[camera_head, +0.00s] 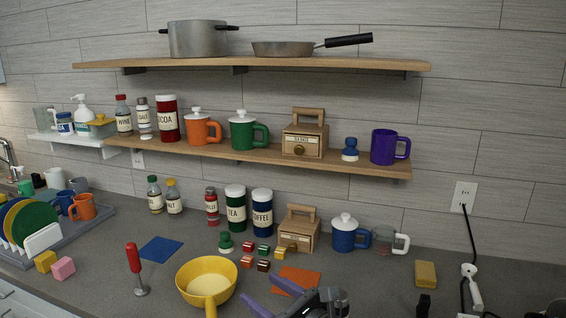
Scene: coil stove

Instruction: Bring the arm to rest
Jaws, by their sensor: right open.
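My right gripper (258,287) enters at the bottom middle, with its two purple fingers spread apart and nothing seen between them. Its fingers are just right of a yellow pan (207,272) and at the near left of an orange square mat (297,279), which it partly overlaps in the picture. The dark gripper body (318,302) runs off the bottom edge. My left gripper is not in view.
The counter holds a red-handled tool (134,262), a blue square mat (161,249), small coloured blocks (263,251), canisters (235,208) and a blue mug (344,236). A dish rack (85,232) stands left. A yellow sponge (426,274) lies right. Two loaded shelves (260,154) hang above.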

